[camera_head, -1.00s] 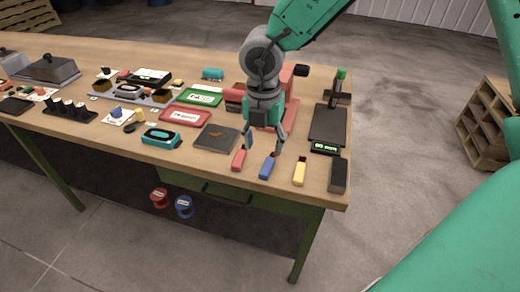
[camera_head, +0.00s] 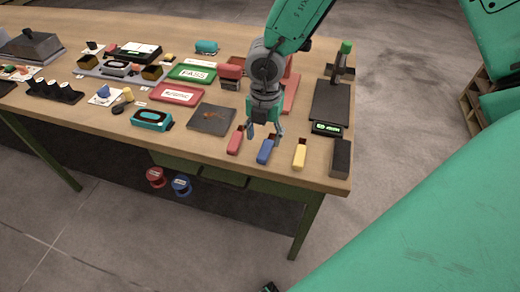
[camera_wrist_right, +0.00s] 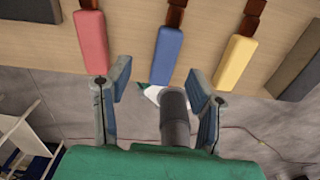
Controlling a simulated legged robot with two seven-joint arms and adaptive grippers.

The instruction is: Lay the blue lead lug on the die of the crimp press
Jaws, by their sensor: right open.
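The blue lead lug (camera_head: 265,151) lies near the table's front edge, between a red one and a yellow one. In the wrist view its blue body (camera_wrist_right: 166,55) is up ahead, between the lines of my fingers, with its copper-brown end pointing away. My right gripper (camera_head: 264,131) is open and empty, just behind and above the blue lug in the head view; its fingers (camera_wrist_right: 160,85) touch nothing that I can see. The red crimp press (camera_head: 291,92) stands behind my right gripper, which partly covers it; I cannot make out its die. My left gripper is not in view.
The red lug (camera_head: 235,142) and yellow lug (camera_head: 299,154) lie close on either side. A dark block (camera_head: 340,158) is at the right corner, by a green-lit display (camera_head: 327,128). A dark square plate (camera_head: 212,118) lies to the left.

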